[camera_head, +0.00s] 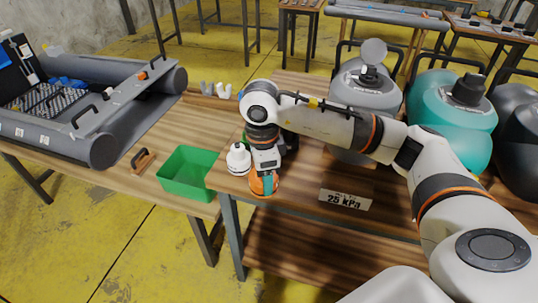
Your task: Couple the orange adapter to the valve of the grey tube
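The orange adapter (257,190) stands near the front left edge of the middle table. My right gripper (266,184) reaches down over it, with a finger against or just in front of it. The gripper and wrist hide much of the adapter, and I cannot tell whether the fingers are closed on it. The grey tube (125,130) belongs to the inflatable boat on the left table. Small dark fittings and white labels show on the tube, but I cannot make out which is the valve. My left gripper is not in view.
A white adapter-like piece (238,160) stands just left of my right gripper. A green bin (186,172) and a brown-handled tool (143,160) lie on the left table. Grey, teal (450,120) and dark pumps stand behind my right arm. A "25 kPa" sign (345,200) lies in front.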

